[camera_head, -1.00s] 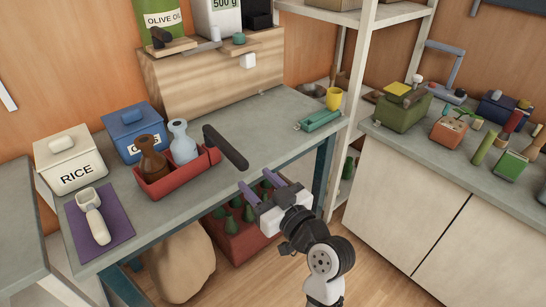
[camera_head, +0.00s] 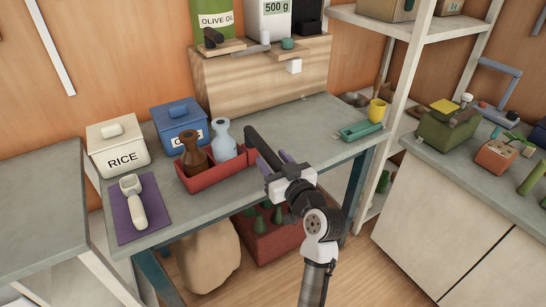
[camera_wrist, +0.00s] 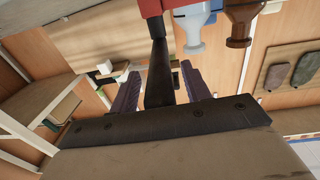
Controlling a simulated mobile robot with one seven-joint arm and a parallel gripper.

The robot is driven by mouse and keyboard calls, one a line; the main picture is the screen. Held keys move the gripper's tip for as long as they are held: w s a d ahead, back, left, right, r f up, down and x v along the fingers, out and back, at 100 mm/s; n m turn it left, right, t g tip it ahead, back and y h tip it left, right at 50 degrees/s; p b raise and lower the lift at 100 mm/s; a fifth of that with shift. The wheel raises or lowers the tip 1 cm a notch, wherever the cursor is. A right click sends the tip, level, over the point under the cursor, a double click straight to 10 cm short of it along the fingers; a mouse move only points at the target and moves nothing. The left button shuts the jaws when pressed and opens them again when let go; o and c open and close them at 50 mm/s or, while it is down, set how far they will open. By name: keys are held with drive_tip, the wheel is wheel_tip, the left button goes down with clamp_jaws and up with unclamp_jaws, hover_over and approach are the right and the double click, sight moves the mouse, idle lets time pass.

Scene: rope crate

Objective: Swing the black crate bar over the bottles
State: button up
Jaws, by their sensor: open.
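The red crate (camera_head: 226,174) stands on the grey worktop. A brown bottle (camera_head: 194,158) and a light blue bottle (camera_head: 223,146) stand in it. The black crate bar (camera_head: 258,143) is at the crate's right end and sticks out to the right, away from the bottles. My gripper (camera_head: 275,160) is open at the bar's free end. In the wrist view the bar (camera_wrist: 160,78) lies between the two spread purple fingers, with a gap on each side. The light blue bottle (camera_wrist: 194,25) and the brown bottle (camera_wrist: 240,22) show beyond it.
A rice box (camera_head: 118,150) and a blue box (camera_head: 179,128) stand left of and behind the crate. A wooden cabinet (camera_head: 255,82) is behind. A green tray (camera_head: 361,130) and yellow cup (camera_head: 377,110) are at the right end. A second red crate (camera_head: 270,243) is below the worktop.

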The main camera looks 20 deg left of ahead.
drive_tip(key=shift+w+a, duration=0.2)
drive_tip(key=shift+a, duration=0.1)
clamp_jaws()
